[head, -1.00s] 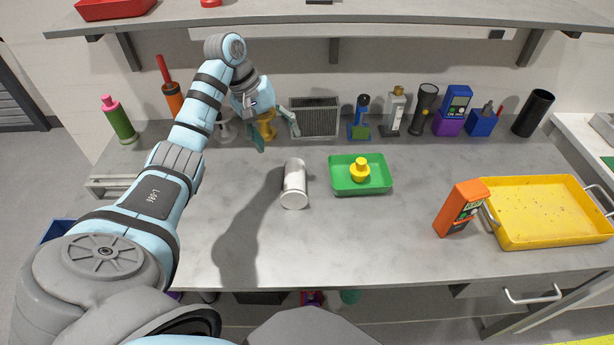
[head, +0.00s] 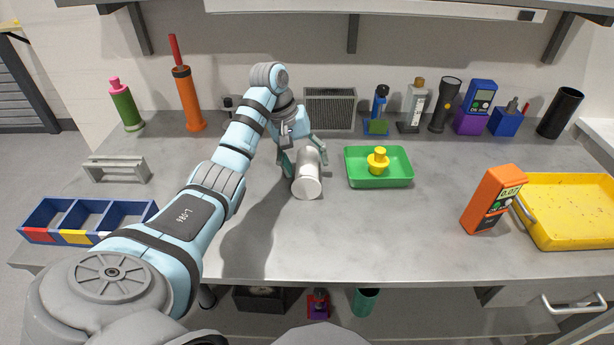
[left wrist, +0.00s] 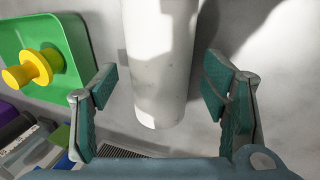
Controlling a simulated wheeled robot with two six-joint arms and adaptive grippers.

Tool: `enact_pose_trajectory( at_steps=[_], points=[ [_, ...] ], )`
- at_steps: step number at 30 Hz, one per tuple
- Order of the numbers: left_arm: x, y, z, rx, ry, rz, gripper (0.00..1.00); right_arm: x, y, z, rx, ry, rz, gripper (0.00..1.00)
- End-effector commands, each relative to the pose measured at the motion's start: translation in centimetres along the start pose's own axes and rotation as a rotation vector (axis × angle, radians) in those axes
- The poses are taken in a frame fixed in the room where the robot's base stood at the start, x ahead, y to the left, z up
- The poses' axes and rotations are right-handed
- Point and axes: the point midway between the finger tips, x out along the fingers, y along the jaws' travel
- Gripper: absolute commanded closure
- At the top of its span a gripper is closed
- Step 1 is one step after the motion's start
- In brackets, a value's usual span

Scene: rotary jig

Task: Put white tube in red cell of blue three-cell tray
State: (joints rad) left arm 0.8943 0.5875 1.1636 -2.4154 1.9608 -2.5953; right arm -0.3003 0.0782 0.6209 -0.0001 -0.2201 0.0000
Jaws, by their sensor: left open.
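The white tube (head: 307,182) lies on its side on the grey bench, its round end toward me. My left gripper (head: 303,160) is open, with one finger on each side of the tube's far part. In the left wrist view the tube (left wrist: 158,60) lies between the two spread fingers (left wrist: 160,88), with gaps on both sides. The blue three-cell tray (head: 130,223) stands at the bench's left front, partly behind my arm. Its leftmost cell has a red label (head: 38,235) and the middle one a yellow label. The visible cells look empty. My right gripper is out of view.
A green tray (head: 352,178) with a yellow knobbed part (head: 378,160) lies just right of the tube. A grey bracket (head: 117,168) stands behind the blue tray. An orange meter (head: 494,198) and a yellow tray (head: 570,244) are at right. Bottles and tools line the back.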

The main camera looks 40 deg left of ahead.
Motion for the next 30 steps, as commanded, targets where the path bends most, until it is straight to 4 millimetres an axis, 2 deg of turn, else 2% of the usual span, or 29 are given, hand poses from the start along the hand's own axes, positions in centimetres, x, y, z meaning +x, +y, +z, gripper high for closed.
enact_pose_trajectory(
  at_steps=[21, 23, 30],
  points=[
    [0.44, -0.15, 0.00, 0.000, 0.000, 0.001, 0.32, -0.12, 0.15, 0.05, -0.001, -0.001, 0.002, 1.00],
    [0.44, -0.15, 0.00, 0.000, 0.000, 0.001, 0.39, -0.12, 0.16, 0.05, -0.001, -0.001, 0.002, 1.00],
    [0.44, -0.16, 0.00, 0.000, 0.000, 0.001, 0.77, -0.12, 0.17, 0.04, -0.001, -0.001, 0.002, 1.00]
  ],
)
